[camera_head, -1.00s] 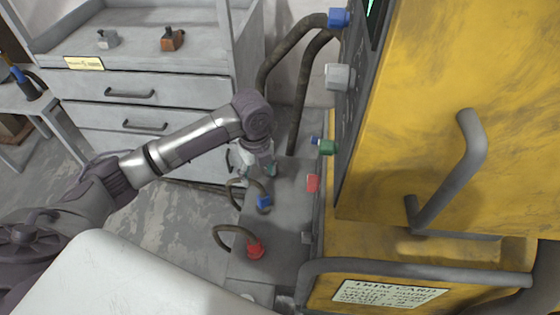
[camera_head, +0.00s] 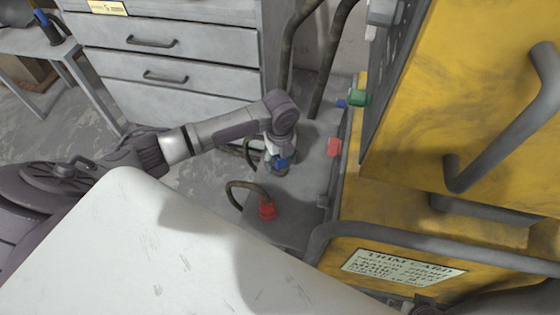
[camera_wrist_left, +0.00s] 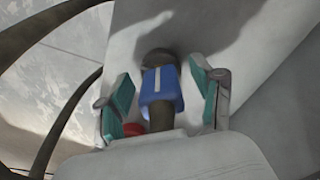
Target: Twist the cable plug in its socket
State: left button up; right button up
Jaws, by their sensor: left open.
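A blue cable plug (camera_head: 281,164) stands in a dark round socket on the grey ledge. In the left wrist view the blue plug (camera_wrist_left: 160,92) sits between the two teal-padded fingers of my left gripper (camera_wrist_left: 160,80). The fingers are open, with a gap on each side of the plug. The dark round socket (camera_wrist_left: 157,56) shows at the far end of the plug. In the head view my left gripper (camera_head: 278,152) is over the plug from above and partly hides it. My right gripper is in no view.
A red plug (camera_head: 267,210) with a looped cable stands on the ledge nearby. A yellow cabinet (camera_head: 450,110) with grey handles rises at the right, with a red block (camera_head: 334,147) and green connector (camera_head: 359,97) on its side. A grey drawer unit (camera_head: 185,60) stands behind.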

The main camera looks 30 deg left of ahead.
pick_arm(q)
jog(key=shift+f, duration=0.1)
jog(key=shift+c, duration=0.4)
grip_shut()
